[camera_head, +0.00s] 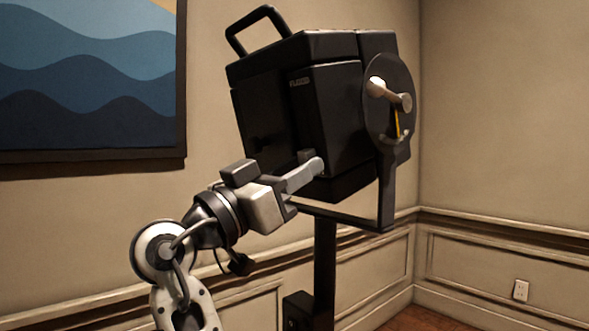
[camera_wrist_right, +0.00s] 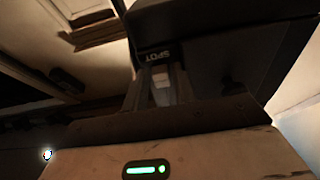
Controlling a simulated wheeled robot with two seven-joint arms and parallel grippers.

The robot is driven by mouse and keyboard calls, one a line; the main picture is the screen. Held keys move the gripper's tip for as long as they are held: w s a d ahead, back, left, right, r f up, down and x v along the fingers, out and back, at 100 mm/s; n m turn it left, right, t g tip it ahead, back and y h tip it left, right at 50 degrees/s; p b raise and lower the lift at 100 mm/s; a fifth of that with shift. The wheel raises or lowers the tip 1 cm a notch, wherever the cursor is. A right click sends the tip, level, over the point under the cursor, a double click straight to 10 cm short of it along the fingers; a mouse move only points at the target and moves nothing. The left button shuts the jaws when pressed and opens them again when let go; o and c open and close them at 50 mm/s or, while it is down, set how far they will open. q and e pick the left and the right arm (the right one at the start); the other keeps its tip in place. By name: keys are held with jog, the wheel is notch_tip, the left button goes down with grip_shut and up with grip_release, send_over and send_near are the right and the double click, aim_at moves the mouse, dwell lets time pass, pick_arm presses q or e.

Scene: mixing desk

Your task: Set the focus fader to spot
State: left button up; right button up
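A black lamp housing (camera_head: 340,110) stands tilted on a stand, with a handle on top. A small label, seemingly FLOOD (camera_head: 299,82), shows high on its side. In the right wrist view a label reading SPOT (camera_wrist_right: 154,56) appears upside down, just beyond the fingertips. My right gripper (camera_head: 310,162) is at the housing's lower edge, and its fingers (camera_wrist_right: 160,82) show in the wrist view with a pale patch between them. I cannot tell whether that patch is a fader knob or a gap. The fader is not clearly visible. My left gripper is out of view.
A round plate with a pale knob (camera_head: 388,92) and a yellow pointer sits on the lamp's right side. A yoke (camera_head: 388,195) and black pole (camera_head: 324,265) carry the lamp. A picture (camera_head: 90,85) hangs on the left wall. Floor shows at the lower right.

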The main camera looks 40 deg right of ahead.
pick_arm(q)
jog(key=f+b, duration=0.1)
jog(key=b, duration=0.2)
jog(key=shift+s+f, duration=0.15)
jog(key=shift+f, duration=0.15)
pick_arm(e)
jog(key=v, duration=1.6)
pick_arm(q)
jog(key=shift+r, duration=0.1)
